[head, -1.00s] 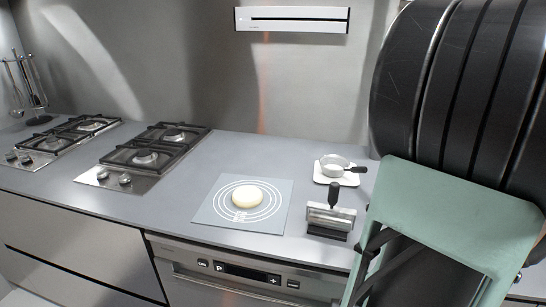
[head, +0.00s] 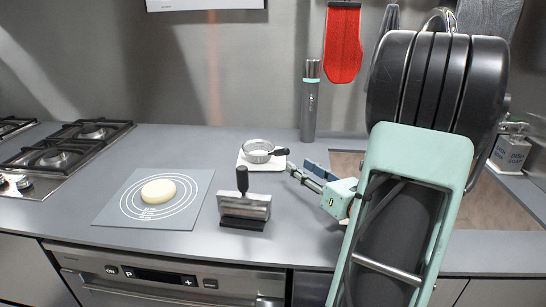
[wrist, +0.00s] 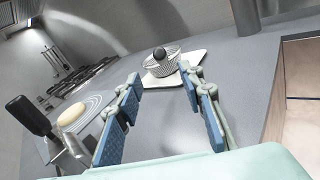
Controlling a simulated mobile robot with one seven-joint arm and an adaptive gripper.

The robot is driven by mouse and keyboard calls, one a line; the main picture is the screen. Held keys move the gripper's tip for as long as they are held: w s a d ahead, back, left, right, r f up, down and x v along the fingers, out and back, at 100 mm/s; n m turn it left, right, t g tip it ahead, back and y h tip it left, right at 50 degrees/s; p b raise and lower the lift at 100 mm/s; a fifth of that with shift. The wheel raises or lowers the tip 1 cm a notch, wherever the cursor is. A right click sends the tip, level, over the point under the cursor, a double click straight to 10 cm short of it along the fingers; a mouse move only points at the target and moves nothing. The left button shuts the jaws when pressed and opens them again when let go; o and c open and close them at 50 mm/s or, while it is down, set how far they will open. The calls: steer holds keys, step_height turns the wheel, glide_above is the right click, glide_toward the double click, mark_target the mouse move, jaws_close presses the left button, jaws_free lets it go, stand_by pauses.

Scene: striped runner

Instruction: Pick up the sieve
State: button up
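The sieve (head: 257,146) is a small round grey strainer with a dark handle pointing right in the head view. It rests on a white board (head: 246,166) on the counter. In the wrist view the sieve (wrist: 163,68) lies ahead, beyond the fingertips, with its black handle end facing me. My gripper (head: 304,172) is just right of the sieve and board in the head view. In the wrist view my gripper (wrist: 160,80) has its blue-padded fingers spread wide, with only bare counter between them.
A dough scraper (head: 245,207) with a black handle stands in front of the board. A pale dough round (head: 158,191) lies on a grey mat (head: 112,211) at left. A grey bottle (head: 309,105) stands behind. A sink area (head: 490,205) is at right.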

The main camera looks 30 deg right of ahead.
mark_target(279, 153)
steer(key=shift+m, duration=0.3)
steer(key=w, duration=0.7)
steer(key=w+b, duration=0.1)
steer(key=w, duration=0.2)
steer(key=shift+w+a+f, duration=0.2)
steer(key=shift+w+f, duration=0.05)
steer(key=shift+w, duration=0.1)
jaws_close()
